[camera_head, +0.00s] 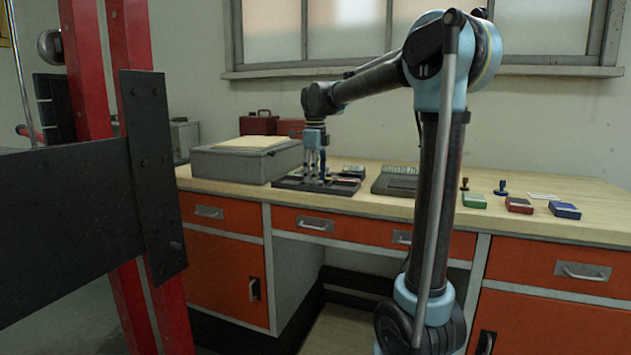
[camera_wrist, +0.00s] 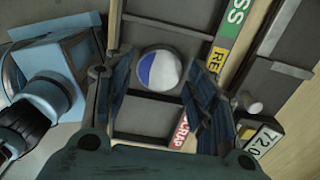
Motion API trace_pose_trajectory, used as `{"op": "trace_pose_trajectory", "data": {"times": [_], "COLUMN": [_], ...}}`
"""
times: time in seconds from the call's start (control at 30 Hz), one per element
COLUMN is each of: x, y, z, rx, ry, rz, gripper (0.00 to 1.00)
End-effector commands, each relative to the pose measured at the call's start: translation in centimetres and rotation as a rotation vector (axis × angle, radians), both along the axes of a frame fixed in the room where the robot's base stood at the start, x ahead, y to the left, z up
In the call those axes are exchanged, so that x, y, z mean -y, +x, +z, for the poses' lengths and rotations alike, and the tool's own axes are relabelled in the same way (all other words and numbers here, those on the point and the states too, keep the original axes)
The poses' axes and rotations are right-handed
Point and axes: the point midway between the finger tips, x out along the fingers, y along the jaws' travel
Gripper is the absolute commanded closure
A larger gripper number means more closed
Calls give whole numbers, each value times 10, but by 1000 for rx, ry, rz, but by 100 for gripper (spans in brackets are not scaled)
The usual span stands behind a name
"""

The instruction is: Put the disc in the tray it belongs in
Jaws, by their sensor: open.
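The disc (camera_wrist: 159,70), half white and half blue, shows in the wrist view over the middle part of a dark divided tray (camera_wrist: 145,127), beside the yellow label (camera_wrist: 217,58). A green label ending in SS (camera_wrist: 236,18) and a red SCRAP label (camera_wrist: 180,132) mark the neighbouring parts. My gripper (camera_wrist: 160,62) is open, with one finger on each side of the disc and gaps visible. In the head view my gripper (camera_head: 317,166) points down over the dark tray (camera_head: 287,183) on the bench; the disc cannot be made out there.
A large grey box (camera_head: 235,164) stands left of the tray. Another dark unit (camera_head: 396,185) is to its right. Green (camera_head: 473,201), dark red (camera_head: 520,205) and blue (camera_head: 565,210) pads lie farther right. A small 72.0 display (camera_wrist: 263,139) sits beside the tray.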

Motion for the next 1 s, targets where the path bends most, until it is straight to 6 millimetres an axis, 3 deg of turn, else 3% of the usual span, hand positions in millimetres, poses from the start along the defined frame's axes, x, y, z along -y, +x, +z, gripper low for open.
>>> {"op": "trace_pose_trajectory", "data": {"times": [0.5,0.7,1.0], "x": [-1,-1,-1], "y": [0,0,0], "z": [89,104,106], "rx": [-1,-1,-1], "ry": [0,0,0], "rz": [2,2,2], "gripper": [48,48,48]}}
